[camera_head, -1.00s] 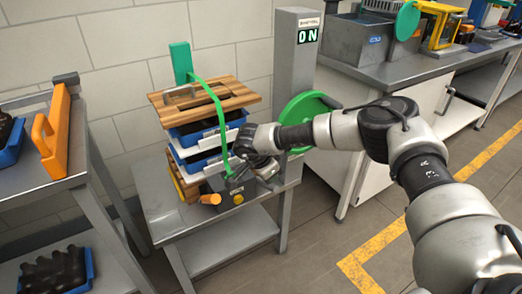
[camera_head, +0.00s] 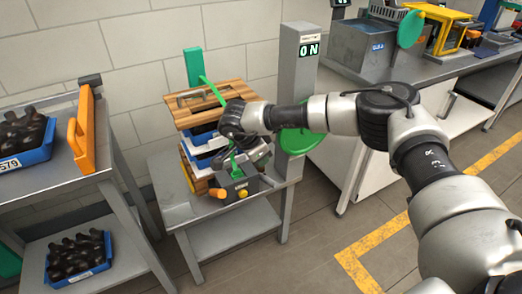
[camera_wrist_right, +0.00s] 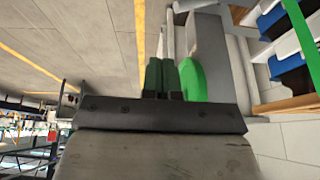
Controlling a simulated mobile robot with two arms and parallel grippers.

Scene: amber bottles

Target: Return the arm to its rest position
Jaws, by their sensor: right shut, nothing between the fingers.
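My right arm comes in from the right in the head view. In the right wrist view the gripper's fingers (camera_wrist_right: 163,78) are together with nothing held. Whether the gripper touches the stack cannot be told. My left gripper is not in view.
The stack stands on a small metal table (camera_head: 180,211) beside a grey post (camera_head: 296,75) reading "ON" and a green disc (camera_head: 301,141). A left shelf (camera_head: 69,185) holds blue crates of amber bottles (camera_head: 27,145). A workbench (camera_head: 441,66) is behind right.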

